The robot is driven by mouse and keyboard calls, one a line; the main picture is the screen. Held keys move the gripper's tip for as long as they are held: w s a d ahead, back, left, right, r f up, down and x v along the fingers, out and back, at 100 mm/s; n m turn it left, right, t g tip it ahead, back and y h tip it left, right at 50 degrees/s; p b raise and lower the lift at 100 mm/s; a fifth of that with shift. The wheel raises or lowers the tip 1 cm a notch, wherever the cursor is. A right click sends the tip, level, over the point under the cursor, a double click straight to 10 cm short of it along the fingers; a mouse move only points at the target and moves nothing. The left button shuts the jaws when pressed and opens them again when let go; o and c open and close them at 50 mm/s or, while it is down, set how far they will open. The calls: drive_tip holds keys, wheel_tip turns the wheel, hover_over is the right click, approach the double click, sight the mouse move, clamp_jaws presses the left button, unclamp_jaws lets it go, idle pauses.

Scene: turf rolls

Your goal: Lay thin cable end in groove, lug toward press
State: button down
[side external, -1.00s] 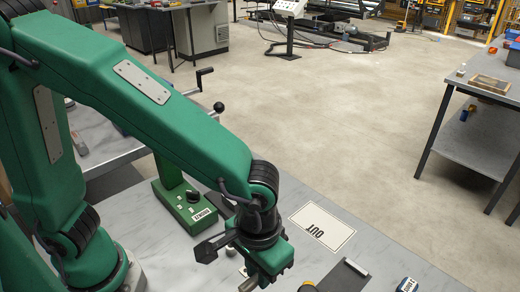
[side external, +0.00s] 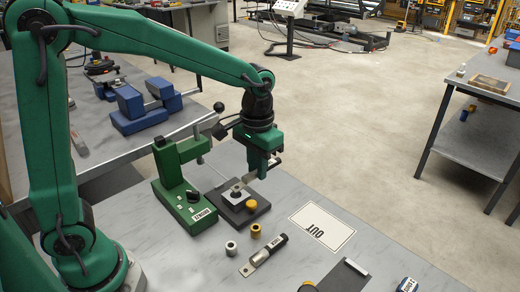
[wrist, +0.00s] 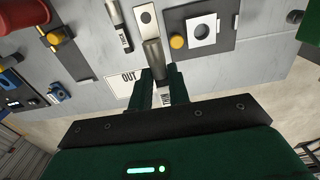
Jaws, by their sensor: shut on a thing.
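My gripper (side external: 263,165) is shut on a grey cable end (wrist: 153,55). Its flat lug (wrist: 147,18) with a hole points up in the wrist view, and a white label (wrist: 166,97) shows between the fingers. In the side view my gripper hangs above the far edge of a dark block (side external: 224,207) carrying a light plate and a yellow knob. The block also shows in the wrist view (wrist: 225,48), right of the held piece. The green press (side external: 180,208) stands left of the block. A second labelled cable end (side external: 268,252) lies on the table. I cannot make out the groove.
A yellow ring (side external: 256,230) and a grey ring (side external: 231,248) stand in front of the block. The OUT card (side external: 322,226) lies to the right. A dark strip (side external: 343,277) is at the front. Blue blocks (side external: 135,108) stand on the bench behind.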

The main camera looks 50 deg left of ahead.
wheel_tip(320, 180, up, 2)
hover_over(237, 198)
drive_tip(key=w, duration=0.2)
drive_tip(key=shift+s+d, duration=0.15)
drive_tip(key=shift+d, duration=0.3)
drive_tip(key=a+f, duration=0.6)
drive_tip(key=f, duration=0.4)
drive_tip(key=shift+w+a, duration=0.2)
drive_tip(key=shift+w, duration=0.2)
drive_tip(key=shift+f, duration=0.2)
drive_tip(key=shift+f, duration=2.85)
drive_tip(key=shift+f, duration=0.4)
drive_tip(key=c, duration=1.3)
unclamp_jaws()
drive_tip(key=shift+o, duration=0.2)
drive_tip(key=shift+r, duration=0.15)
